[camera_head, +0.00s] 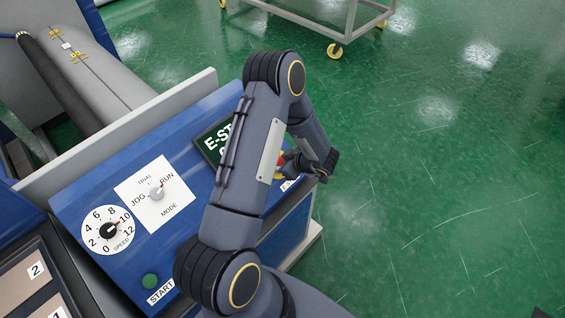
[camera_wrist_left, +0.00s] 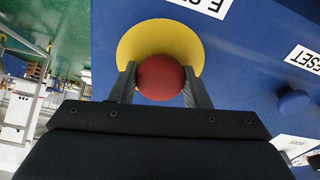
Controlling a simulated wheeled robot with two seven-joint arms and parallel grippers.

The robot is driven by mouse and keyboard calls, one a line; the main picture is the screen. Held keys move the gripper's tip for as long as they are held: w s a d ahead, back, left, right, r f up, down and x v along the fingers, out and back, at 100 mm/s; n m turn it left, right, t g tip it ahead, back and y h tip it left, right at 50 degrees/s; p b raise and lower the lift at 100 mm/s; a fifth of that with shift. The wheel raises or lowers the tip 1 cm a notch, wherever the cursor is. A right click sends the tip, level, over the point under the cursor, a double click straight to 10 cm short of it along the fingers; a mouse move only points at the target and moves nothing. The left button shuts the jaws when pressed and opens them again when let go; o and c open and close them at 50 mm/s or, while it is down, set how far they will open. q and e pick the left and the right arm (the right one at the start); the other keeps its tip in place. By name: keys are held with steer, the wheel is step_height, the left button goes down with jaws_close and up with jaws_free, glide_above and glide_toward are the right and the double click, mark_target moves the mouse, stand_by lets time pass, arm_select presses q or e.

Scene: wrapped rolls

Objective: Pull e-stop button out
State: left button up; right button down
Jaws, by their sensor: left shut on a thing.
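The e-stop button (camera_wrist_left: 160,77) is a red round knob on a yellow disc (camera_wrist_left: 140,42) on the blue control panel (camera_head: 110,160). In the left wrist view my left gripper (camera_wrist_left: 160,85) has one finger on each side of the red knob, shut on it. In the head view my left arm crosses the panel and hides most of the button; only a bit of red and yellow (camera_head: 281,163) shows beside the gripper (camera_head: 290,160). A dark screen (camera_head: 212,143) with "E-ST" lettering is partly hidden behind the arm.
The panel carries a speed dial (camera_head: 108,230), a mode switch (camera_head: 156,193) and a green start button (camera_head: 150,281). A blue knob (camera_wrist_left: 293,101) sits by the "RESET" label. A roller (camera_head: 60,80) lies behind the panel. Green floor is open at right, with a wheeled cart (camera_head: 340,25) beyond.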

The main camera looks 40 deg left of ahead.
arm_select(q)
steer(key=shift+p+v, duration=0.75)
steer(key=shift+v, duration=0.35)
steer(key=shift+a+r, duration=0.1)
steer(key=shift+w, duration=0.1)
steer(key=o, duration=1.4)
steer(key=b+v, duration=0.1)
steer(key=v, duration=0.7)
